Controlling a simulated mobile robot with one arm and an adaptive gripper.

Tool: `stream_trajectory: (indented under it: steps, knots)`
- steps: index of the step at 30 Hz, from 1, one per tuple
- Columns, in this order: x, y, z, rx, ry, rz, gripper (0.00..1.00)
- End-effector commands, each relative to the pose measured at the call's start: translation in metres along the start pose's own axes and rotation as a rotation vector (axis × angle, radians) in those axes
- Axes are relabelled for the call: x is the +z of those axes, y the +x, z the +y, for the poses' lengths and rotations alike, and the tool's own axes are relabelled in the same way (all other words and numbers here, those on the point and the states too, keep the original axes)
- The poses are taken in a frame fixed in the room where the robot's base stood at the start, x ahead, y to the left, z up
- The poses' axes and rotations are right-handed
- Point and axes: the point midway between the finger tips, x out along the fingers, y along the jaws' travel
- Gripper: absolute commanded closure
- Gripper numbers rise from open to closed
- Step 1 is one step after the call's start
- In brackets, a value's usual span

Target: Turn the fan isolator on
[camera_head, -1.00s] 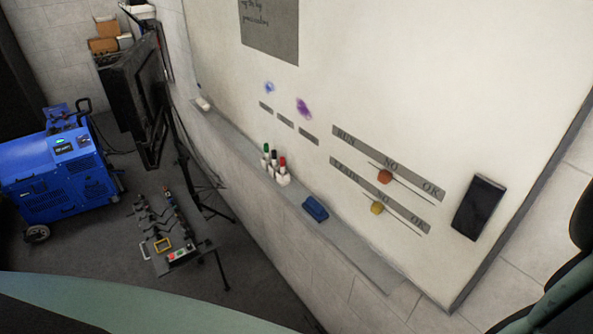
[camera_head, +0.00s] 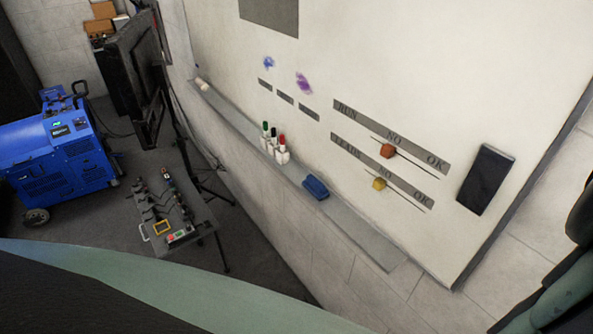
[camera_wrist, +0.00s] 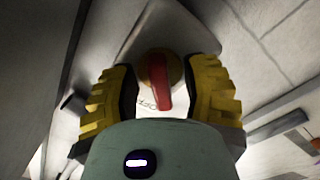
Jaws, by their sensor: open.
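The fan isolator shows in the wrist view as a red handle (camera_wrist: 159,82) on a round yellow base (camera_wrist: 174,68), mounted on a pale grey plate or box (camera_wrist: 190,22). The red handle stands nearly upright in the picture, tilted slightly. Partly hidden lettering, perhaps "OFF", shows just below it. My gripper (camera_wrist: 164,88) has its two yellow ridged fingers apart, one on each side of the handle. I see a gap between each finger and the handle. The isolator is not visible in the head view.
In the head view, a whiteboard (camera_head: 420,60) has a ledge (camera_head: 345,225) with markers (camera_head: 273,144) and a blue eraser (camera_head: 315,188). Left stand a blue machine (camera_head: 55,160), a black screen (camera_head: 142,80) and a small tool table (camera_head: 195,228). Grey floor lies between them.

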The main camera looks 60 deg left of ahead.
Motion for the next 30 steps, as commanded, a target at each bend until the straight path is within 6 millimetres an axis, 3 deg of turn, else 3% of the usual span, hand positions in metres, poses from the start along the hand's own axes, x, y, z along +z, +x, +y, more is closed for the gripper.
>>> stream_trajectory:
  steps: [2, 15, 30]
  knots:
    - [-0.0007, 0.0005, -0.0008, -0.002, 0.000, 0.002, 0.53]
    - [-0.0001, -0.0001, -0.0004, -0.001, 0.000, 0.000, 0.98]
    - [0.0008, -0.0002, -0.0006, -0.001, 0.032, -0.002, 1.00]
